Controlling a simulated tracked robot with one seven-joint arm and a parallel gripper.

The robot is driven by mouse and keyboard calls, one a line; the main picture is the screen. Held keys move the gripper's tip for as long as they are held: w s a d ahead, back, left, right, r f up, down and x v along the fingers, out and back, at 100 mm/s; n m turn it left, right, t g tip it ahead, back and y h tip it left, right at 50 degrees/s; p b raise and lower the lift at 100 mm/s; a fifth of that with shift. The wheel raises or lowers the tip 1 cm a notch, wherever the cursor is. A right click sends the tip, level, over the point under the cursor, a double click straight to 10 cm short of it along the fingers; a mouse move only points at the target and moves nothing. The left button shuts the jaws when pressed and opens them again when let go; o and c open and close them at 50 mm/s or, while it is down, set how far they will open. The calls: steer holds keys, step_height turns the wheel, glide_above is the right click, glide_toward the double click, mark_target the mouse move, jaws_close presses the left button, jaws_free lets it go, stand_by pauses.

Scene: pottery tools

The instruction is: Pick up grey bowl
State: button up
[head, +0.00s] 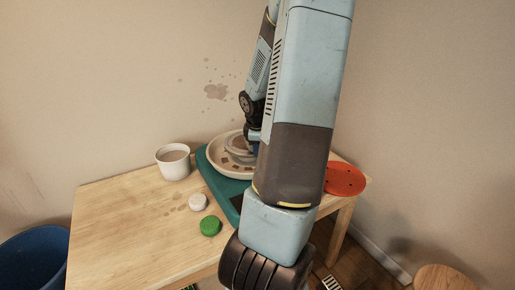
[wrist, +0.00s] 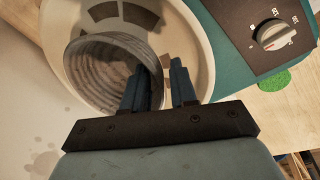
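The grey bowl (wrist: 98,70) shows its ringed inside in the wrist view. In the head view the grey bowl (head: 238,144) sits within a pale basin (head: 219,165) on a teal pottery wheel (head: 229,187), partly hidden by my arm. My gripper (wrist: 160,75) is at the bowl's rim in the wrist view. One finger is over the bowl's inside and the other is outside the rim. A gap shows between the fingers, and I see no clear contact on both sides. The head view mostly hides the gripper.
A white cup (head: 173,163) stands left of the wheel on the wooden table (head: 125,215). A white disc (head: 198,202) and a green disc (head: 210,226) lie in front. An orange disc (head: 345,179) is at the right. The table's left part is clear. The wheel has a dial (wrist: 274,35).

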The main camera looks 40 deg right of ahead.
steer(key=shift+o, duration=1.1)
steer(key=shift+r, duration=0.1)
steer(key=v, duration=1.3)
steer(key=shift+r, duration=0.25)
steer(key=shift+w+a, duration=0.1)
